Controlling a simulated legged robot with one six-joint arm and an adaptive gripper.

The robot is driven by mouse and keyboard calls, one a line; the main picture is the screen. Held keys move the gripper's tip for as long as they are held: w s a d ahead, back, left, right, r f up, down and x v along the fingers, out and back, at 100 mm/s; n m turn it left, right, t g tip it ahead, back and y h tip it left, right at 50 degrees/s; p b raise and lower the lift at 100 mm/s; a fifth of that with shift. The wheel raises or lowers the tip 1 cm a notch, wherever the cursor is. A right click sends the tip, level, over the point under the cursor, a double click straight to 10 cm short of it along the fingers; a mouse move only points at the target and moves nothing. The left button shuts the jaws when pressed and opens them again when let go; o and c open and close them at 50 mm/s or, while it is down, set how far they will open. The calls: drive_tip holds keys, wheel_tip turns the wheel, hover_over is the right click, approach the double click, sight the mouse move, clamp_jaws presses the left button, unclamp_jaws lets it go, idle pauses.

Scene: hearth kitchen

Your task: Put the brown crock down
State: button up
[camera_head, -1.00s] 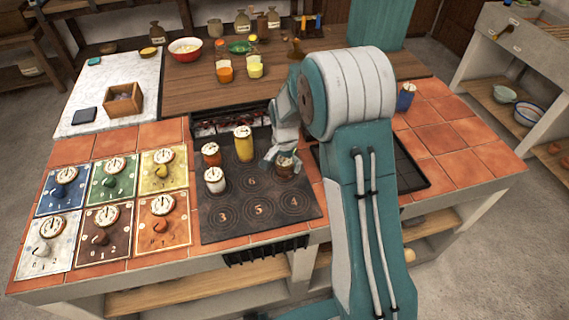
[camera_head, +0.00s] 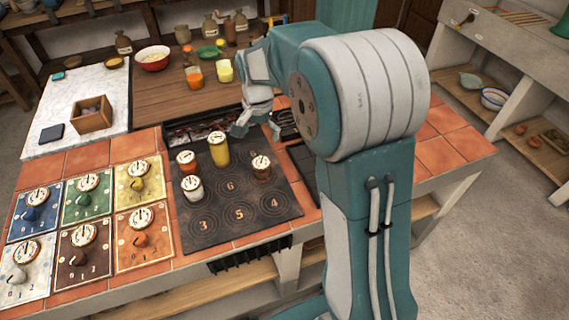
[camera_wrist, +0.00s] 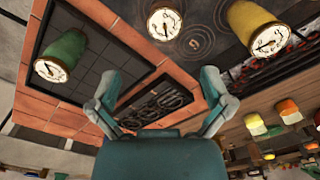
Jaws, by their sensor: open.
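The brown crock (camera_head: 261,170), with a white dial on its lid, stands upright on the black numbered plate (camera_head: 230,212), to the right of the ring marked 6. My gripper (camera_head: 255,125) is open and empty, behind and above the crock, apart from it. In the wrist view, the brown crock (camera_wrist: 165,22) shows at the top, beyond my open fingers (camera_wrist: 161,76). Nothing lies between the fingers.
On the same plate stand a yellow crock (camera_head: 219,150), an orange crock (camera_head: 187,162) and a white crock (camera_head: 192,188). The wrist view shows a green crock (camera_wrist: 62,56) on a dark grid. Rings 3, 5 and 4 are bare. Colored dial panels (camera_head: 84,194) lie left.

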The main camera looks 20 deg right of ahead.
drive_tip(key=s+r+n+t, duration=0.2)
drive_tip(key=s+r+n, duration=0.2)
drive_tip(key=s+r, duration=0.7)
drive_tip(key=s+n+t, duration=0.3)
drive_tip(key=s+n, duration=0.1)
drive_tip(key=s, duration=1.1)
